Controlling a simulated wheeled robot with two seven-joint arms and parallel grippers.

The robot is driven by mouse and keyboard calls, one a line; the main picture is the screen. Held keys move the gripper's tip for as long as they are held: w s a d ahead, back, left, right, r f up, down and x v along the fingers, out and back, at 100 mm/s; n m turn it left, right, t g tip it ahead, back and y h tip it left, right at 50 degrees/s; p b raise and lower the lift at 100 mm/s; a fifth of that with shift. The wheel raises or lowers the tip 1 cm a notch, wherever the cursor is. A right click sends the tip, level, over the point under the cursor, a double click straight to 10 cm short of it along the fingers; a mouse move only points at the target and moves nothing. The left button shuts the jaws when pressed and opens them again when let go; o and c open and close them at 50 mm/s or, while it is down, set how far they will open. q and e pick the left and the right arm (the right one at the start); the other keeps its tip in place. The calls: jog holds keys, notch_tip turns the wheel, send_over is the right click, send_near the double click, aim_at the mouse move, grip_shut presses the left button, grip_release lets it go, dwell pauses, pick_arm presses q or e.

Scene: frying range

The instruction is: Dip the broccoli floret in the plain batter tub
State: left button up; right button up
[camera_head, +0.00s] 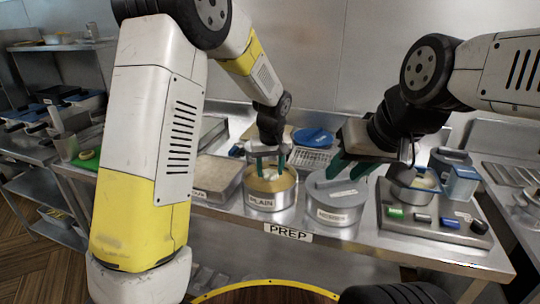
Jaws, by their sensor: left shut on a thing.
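The plain batter tub (262,203), a round metal tub labelled PLAIN with tan batter inside, stands near the front of the prep table. My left gripper (270,172) reaches down over it, its green fingertips at the level of the tub's mouth. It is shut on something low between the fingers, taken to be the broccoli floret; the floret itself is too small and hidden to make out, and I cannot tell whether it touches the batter. My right gripper (352,170) is open and seems empty, above the grey-topped tub to the right.
The grey-topped labelled tub (335,200) stands close beside the plain tub. A shallow tray (214,178) lies to the left. A wire basket (312,158) and blue item (313,137) are behind.

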pick_arm(q)
jog(key=shift+f, duration=2.75)
jog(key=shift+a, duration=0.15)
jog(key=shift+a, duration=0.15)
jog(key=shift+d, duration=0.55)
jog(key=shift+a, duration=0.55)
jog(key=shift+d, duration=0.3)
